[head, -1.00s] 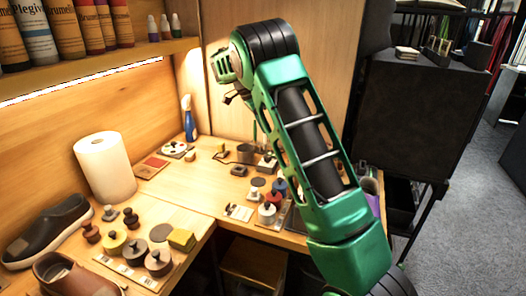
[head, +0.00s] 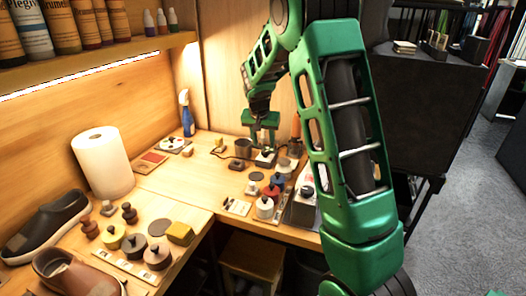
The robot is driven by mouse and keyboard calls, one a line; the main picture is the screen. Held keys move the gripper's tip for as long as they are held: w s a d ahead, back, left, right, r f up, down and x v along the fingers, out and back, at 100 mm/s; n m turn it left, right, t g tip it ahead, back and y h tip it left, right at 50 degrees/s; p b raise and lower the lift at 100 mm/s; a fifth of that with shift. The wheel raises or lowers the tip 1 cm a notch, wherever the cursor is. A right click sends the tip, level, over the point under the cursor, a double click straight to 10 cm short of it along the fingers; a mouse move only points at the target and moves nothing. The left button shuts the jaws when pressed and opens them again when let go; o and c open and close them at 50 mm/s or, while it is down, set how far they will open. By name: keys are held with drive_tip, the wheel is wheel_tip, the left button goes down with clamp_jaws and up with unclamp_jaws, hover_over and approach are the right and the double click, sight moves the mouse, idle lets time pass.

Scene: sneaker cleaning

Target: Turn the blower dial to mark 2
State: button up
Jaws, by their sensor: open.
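My gripper (head: 262,146) is green, points down and is at the back of the bench. It is directly above a small pale box with a dark top (head: 265,159), which may carry the blower dial. The fingers are open; whether they touch or straddle a knob is too small to tell. The dial's marks cannot be read. A white plate with a round dial-like face (head: 173,145) lies farther left at the back, apart from my gripper.
A dark cup (head: 243,149) stands just left of my gripper. Several lidded pots, including a white one (head: 264,208), stand in front of it. A spray bottle (head: 187,114), paper roll (head: 102,162) and shoes (head: 47,228) are to the left. Bare wood lies mid-bench (head: 190,185).

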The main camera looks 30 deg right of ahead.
sight(265, 151)
drive_tip(key=shift+x, duration=2.65)
drive_tip(key=shift+c, duration=0.3)
drive_tip(key=c, duration=1)
